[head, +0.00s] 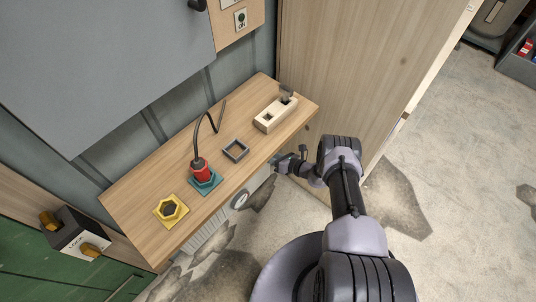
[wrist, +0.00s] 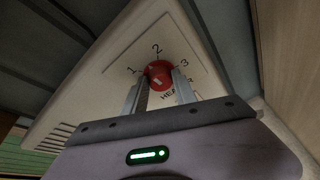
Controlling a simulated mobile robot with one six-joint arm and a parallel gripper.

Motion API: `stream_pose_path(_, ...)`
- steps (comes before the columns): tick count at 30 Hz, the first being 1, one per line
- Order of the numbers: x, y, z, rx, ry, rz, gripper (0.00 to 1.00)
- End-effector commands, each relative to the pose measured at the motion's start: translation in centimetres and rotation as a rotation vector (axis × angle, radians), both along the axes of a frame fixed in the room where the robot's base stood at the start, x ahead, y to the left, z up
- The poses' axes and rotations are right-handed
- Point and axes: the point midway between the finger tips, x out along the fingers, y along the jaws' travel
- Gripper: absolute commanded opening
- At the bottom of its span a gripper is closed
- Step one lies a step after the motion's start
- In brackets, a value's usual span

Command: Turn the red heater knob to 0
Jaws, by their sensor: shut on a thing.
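The red heater knob (wrist: 159,73) sits on a pale heater panel (wrist: 121,62) in the wrist view. The digits 1, 2 and 3 are printed around it, with partly covered lettering below. No 0 is visible. My gripper (wrist: 161,90) has one finger on each side of the knob and is shut on it. A small light mark shows on the knob's lower part, but I cannot tell its exact setting. In the head view my gripper (head: 279,163) is low beside the front edge of the wooden shelf, and the knob cannot be made out there.
The wooden shelf (head: 142,190) carries a yellow hexagonal piece (head: 171,210), a red plug on a teal base (head: 202,173), a grey square frame (head: 236,150) and a beige block (head: 275,115). A wooden panel (head: 345,70) stands behind my arm. Floor is open at right.

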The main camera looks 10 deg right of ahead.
Motion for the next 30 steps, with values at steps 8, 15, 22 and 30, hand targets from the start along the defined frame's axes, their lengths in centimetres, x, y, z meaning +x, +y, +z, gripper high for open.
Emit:
stream_pose_path(8, -0.16, 0.27, 0.15, -0.207, -0.149, 0.000, 0.00)
stream_pose_path(15, -0.29, 0.46, 0.04, -0.392, -0.283, 0.000, 0.00)
stream_pose_path(22, -0.37, 0.60, -0.10, -0.568, -0.412, -0.001, 0.00)
stream_pose_path(30, -0.45, 0.77, -0.28, -0.775, -0.564, -0.001, 0.00)
